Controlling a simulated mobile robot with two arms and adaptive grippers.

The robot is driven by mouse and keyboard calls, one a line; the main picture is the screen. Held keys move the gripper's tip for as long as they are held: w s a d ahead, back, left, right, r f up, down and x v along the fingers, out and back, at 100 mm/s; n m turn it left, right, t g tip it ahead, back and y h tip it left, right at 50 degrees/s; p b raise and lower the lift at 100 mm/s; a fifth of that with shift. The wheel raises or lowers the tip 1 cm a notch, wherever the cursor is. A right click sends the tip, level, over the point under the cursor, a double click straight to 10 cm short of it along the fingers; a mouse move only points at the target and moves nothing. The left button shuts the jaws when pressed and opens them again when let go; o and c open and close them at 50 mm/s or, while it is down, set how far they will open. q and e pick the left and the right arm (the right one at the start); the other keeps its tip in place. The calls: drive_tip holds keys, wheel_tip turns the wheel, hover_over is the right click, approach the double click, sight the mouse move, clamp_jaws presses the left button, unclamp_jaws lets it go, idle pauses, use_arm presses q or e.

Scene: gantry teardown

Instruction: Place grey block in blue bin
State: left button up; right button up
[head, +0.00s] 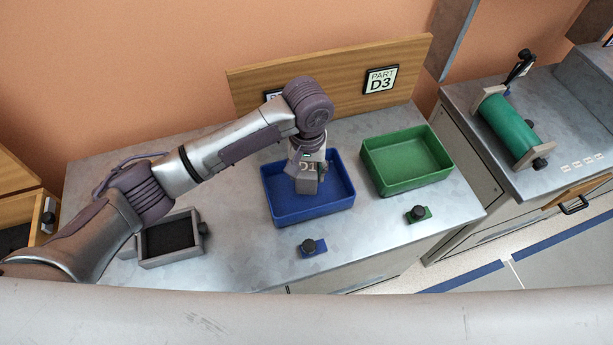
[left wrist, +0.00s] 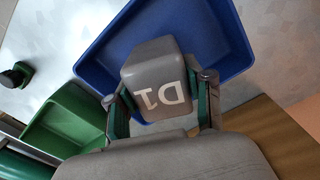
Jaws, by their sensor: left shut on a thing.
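The grey block (head: 308,184) is marked D1 and sits over the inside of the blue bin (head: 338,203) in the head view. My left gripper (head: 308,168) is shut on the block, pointing down into the bin area. In the left wrist view the grey block (left wrist: 155,78) is between the two fingers of my left gripper (left wrist: 160,105), with the blue bin (left wrist: 225,42) around and beneath it. I cannot tell whether the block touches the bin floor. My right gripper is not in view.
An empty green bin (head: 425,178) stands right of the blue bin. Small bases with black knobs, one blue (head: 312,248) and one green (head: 418,214), lie in front. A grey tray (head: 172,262) is at the left. A green cylinder (head: 509,124) rests on the right counter.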

use_arm(q)
drive_tip(key=shift+w+f, duration=0.15)
drive_tip(key=shift+w, duration=0.05)
drive_tip(key=shift+f, duration=0.4)
wheel_tip(320, 180, down, 2)
drive_tip(key=shift+a+f+p, duration=0.1)
drive_tip(key=shift+f+p, duration=0.1)
drive_tip(key=shift+p, duration=0.1)
drive_tip(key=shift+f, duration=0.45)
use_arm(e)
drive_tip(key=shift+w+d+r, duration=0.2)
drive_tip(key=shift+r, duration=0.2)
use_arm(q)
drive_tip(key=o, duration=1.3)
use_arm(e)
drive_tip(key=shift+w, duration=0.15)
